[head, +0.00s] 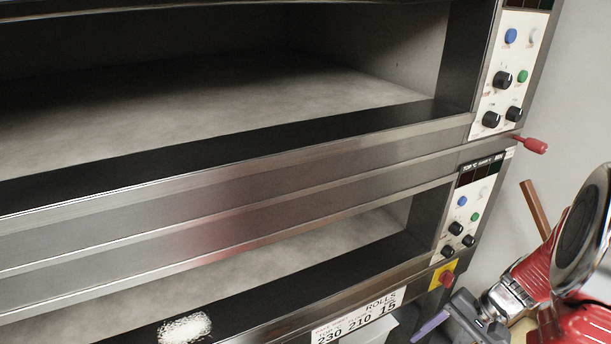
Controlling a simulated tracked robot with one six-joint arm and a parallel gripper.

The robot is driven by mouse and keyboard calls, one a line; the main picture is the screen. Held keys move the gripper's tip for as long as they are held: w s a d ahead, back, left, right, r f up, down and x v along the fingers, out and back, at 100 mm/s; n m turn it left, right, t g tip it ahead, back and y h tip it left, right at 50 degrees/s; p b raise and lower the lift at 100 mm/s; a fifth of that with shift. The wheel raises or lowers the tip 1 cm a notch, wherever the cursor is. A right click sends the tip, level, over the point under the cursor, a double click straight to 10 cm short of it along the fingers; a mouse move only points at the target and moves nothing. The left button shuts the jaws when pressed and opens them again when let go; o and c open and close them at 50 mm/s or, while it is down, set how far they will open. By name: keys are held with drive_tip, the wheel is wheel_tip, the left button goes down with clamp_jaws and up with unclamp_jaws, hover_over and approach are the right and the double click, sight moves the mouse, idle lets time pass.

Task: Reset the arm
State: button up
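My arm, red and silver, comes in at the lower right. My gripper (455,327) is the dark grey part at the bottom edge, in front of the oven's lower right corner. A pale purple strip shows at its left side. The fingers are partly cut off by the frame, and I cannot tell whether they are open or shut. I see no held object.
A steel deck oven (240,190) fills most of the view, with two open, empty-looking decks. Control panels (510,75) and a red knob handle (532,144) are at its right. A white patch (185,329) lies on the lower sill, left of a label (358,318). A grey wall stands behind.

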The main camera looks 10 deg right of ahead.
drive_tip(key=s+a+r+n+t+h, duration=0.1)
drive_tip(key=a+r+n+t+h, duration=0.1)
drive_tip(key=a+r+n, duration=0.3)
drive_tip(key=s+a+r+n+t+h, duration=0.1)
drive_tip(key=a+r+n+t+h, duration=0.2)
drive_tip(key=a+r, duration=0.9)
wheel_tip(320, 180, up, 4)
drive_tip(key=shift+s+a+f+n+h, duration=0.2)
drive_tip(key=shift+s+a+n+h, duration=0.15)
drive_tip(key=shift+n, duration=0.85)
